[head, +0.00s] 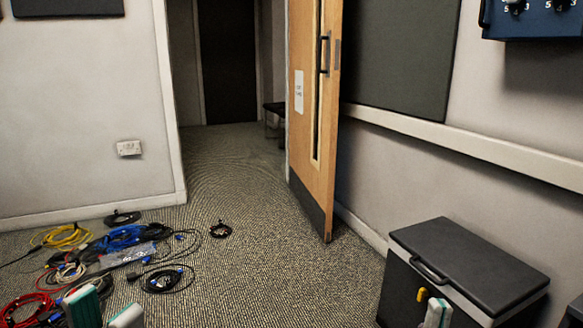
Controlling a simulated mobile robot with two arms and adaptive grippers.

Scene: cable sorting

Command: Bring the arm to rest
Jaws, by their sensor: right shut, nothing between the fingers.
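My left gripper (103,312) shows at the bottom left edge as two white and green fingertips with a gap between them. It is open, and nothing shows between the tips. Its arm is out of the picture. My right gripper (437,313) shows at the bottom right as white and green fingertips close together, in front of a black case (467,262). It is shut and holds nothing. The rest of it is cut off by the lower edge. The cables lie on the floor at the left: yellow (67,237), blue (122,237), red (25,308) and black (166,279) coils.
A wooden door (315,120) stands open beside a doorway at the back. A small black coil (221,230) lies apart on the carpet. The carpet (280,280) between the cables and the case is clear. A blue box (535,18) is at the upper right.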

